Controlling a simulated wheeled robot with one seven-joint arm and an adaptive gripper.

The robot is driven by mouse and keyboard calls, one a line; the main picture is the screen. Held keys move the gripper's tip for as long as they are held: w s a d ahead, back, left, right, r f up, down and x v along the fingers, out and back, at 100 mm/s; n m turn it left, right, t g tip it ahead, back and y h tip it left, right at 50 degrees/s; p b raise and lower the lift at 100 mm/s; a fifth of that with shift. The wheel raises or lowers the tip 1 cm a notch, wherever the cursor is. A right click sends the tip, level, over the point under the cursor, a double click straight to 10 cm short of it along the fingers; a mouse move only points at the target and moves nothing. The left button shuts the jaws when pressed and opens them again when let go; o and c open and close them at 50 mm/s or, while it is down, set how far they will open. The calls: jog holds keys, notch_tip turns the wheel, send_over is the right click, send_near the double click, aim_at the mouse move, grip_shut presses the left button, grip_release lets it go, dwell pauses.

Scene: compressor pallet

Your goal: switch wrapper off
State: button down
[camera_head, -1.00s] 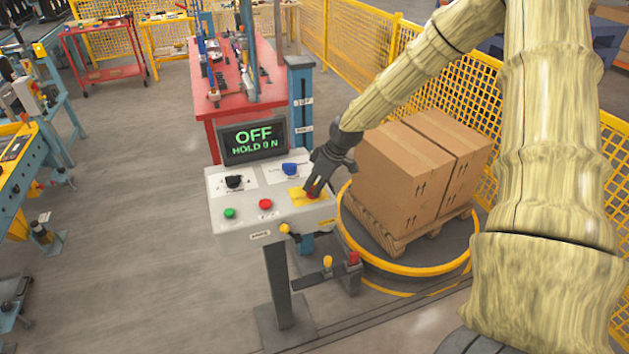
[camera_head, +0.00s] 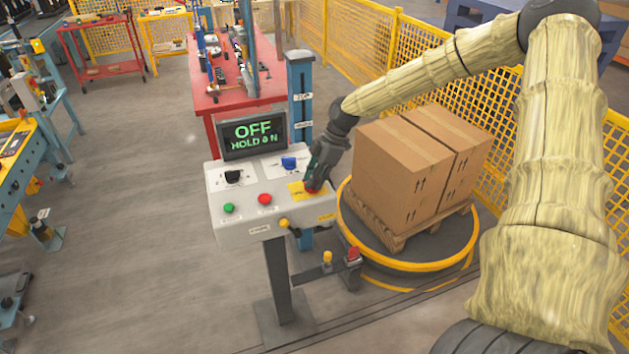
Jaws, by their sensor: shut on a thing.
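The wrapper's control panel (camera_head: 240,222) is a light grey box on a dark post. Its display (camera_head: 252,135) reads "OFF" and "HOLD 0 N" in green letters. On the panel's right end is a yellow plate (camera_head: 296,190) with a red switch (camera_head: 313,190) on it. My gripper (camera_head: 314,183) points down onto this switch and is shut on it, hiding most of it. How far the switch is turned cannot be told. A black knob (camera_head: 233,176), a blue knob (camera_head: 288,163), a green button (camera_head: 229,208) and a red button (camera_head: 265,199) are left of my gripper.
Cartons (camera_head: 407,175) on a wooden pallet stand right of the panel on a yellow-rimmed turntable (camera_head: 425,265). A blue mast (camera_head: 300,85) stands behind the panel. A yellow mesh fence (camera_head: 365,50) runs behind.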

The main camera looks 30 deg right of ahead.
jog(key=shift+f, duration=0.1)
dwell(0.3)
jog(key=c, duration=1.5)
grip_release()
jog(key=shift+o, duration=0.2)
jog(key=w+v, duration=0.1)
jog(key=v, duration=1.1)
jog(key=shift+s, duration=0.35)
jog(key=shift+d+f, duration=0.1)
